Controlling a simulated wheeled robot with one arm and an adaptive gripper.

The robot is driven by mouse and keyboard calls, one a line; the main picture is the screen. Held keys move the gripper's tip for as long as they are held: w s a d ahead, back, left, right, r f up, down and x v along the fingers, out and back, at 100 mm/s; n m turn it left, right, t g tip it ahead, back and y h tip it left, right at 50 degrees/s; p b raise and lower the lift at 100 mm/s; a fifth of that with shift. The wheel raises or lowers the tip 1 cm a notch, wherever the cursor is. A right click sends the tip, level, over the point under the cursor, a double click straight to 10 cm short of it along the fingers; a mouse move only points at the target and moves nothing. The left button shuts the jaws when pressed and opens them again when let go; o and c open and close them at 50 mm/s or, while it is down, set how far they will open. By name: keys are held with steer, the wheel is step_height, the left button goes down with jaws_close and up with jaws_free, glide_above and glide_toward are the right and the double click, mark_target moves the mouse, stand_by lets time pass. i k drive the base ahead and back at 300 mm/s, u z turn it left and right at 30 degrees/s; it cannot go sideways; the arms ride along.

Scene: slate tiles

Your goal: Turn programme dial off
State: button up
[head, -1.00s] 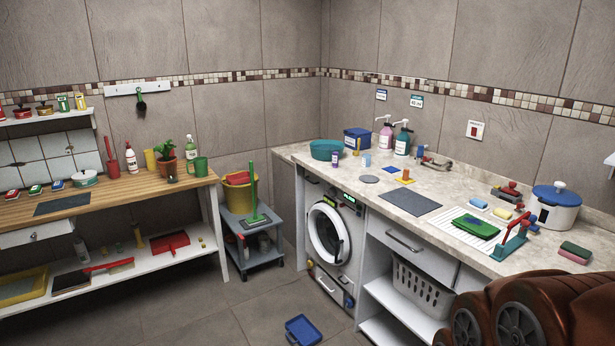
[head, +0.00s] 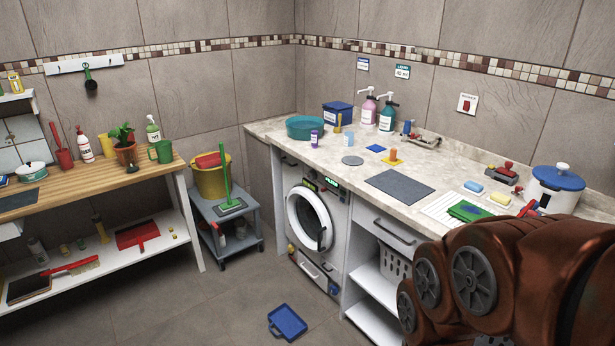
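A yellow knob (head: 291,248) and a blue knob (head: 333,289) sit low on the machine's front. My brown arm fills the lower right, with its end out of the picture or hidden, so my gripper is not seen.
The stone counter (head: 331,172) holds bottles, a basin and a pot. Floor between bench and machine is mostly clear.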

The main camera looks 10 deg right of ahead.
mark_target(313, 175)
steer(key=u, duration=0.3)
steer(key=i, duration=0.3)
steer(key=u, duration=1.1)
steer(key=i, duration=1.5)
steer(key=z, duration=0.55)
steer(key=i, duration=0.3)
steer(key=z, duration=0.4)
